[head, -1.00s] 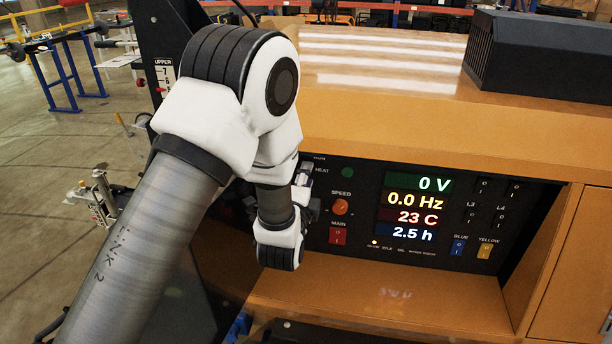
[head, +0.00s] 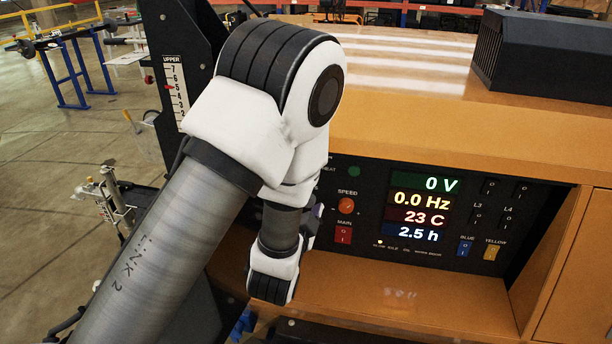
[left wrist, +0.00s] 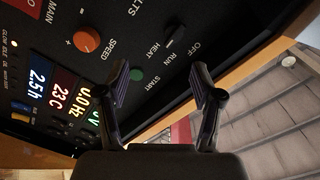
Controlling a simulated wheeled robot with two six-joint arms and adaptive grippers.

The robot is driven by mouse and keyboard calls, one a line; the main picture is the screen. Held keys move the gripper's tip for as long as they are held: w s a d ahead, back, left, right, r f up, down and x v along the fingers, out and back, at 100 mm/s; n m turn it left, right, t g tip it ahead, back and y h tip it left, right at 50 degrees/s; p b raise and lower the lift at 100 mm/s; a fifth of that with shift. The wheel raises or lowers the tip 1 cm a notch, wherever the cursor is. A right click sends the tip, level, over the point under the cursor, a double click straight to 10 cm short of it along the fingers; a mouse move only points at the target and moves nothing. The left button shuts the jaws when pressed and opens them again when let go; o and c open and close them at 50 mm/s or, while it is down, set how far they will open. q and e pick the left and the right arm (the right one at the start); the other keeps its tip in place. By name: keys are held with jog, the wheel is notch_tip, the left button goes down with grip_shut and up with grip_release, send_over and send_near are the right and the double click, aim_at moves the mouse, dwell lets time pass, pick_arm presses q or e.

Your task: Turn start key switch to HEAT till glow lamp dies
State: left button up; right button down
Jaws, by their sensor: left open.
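The start key switch (left wrist: 175,37) is a dark knob on the black panel in the left wrist view, ringed by OFF, RUN, HEAT and START labels. Which label it points at is not clear. The glow lamp (head: 380,242) is lit at the bottom of the panel, and it also glows in the left wrist view (left wrist: 14,44). My left gripper (left wrist: 161,76) is open and empty. Its fingers point toward the panel, with the switch beyond and roughly between the tips, apart from them. In the head view my left arm hides the gripper and the switch. My right gripper is not in view.
A green button (left wrist: 136,74) lies close to the left finger, and the orange speed knob (left wrist: 87,40) is further left. The red main switch (head: 343,235) and displays (head: 420,208) reading 0 V and 0.0 Hz sit nearby. An orange ledge (head: 420,300) runs below the panel.

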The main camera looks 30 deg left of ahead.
pick_arm(q)
jog(key=w+a+r+n+b, duration=0.1)
jog(key=w+a+n, duration=0.2)
jog(key=w+n, duration=0.4)
jog(key=n, duration=0.4)
jog(key=shift+w+a+b, duration=0.3)
jog(key=shift+a, duration=0.1)
jog(key=c, duration=1.2)
